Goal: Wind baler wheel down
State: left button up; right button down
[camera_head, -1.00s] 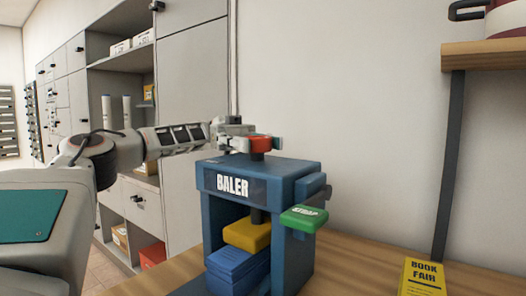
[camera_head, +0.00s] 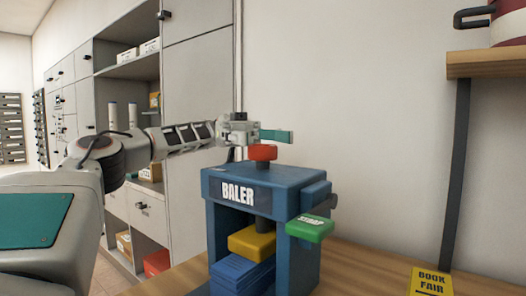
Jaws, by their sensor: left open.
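The blue baler (camera_head: 277,180) stands on the wooden counter. Its red wheel (camera_head: 263,152) sits on top of the frame, on a dark screw. The yellow press plate (camera_head: 252,243) hangs below the screw, at or just above a stack of blue paper (camera_head: 241,273); I cannot tell if they touch. A green strap lever (camera_head: 310,228) sticks out at the right side. My left gripper (camera_head: 268,136) is open just above and behind the red wheel, with a green finger pad showing to its right. It holds nothing. My right gripper is out of view.
A yellow Book Fair block (camera_head: 431,281) lies at the counter's front right. A wooden shelf (camera_head: 487,64) with a red and white pot juts from the right wall. Grey cabinets (camera_head: 200,90) stand behind my left arm.

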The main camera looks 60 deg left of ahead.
aim_at(263, 145)
pick_arm(q)
notch_tip(263, 145, up, 7)
jog(key=shift+r, duration=0.1)
dwell(0.4)
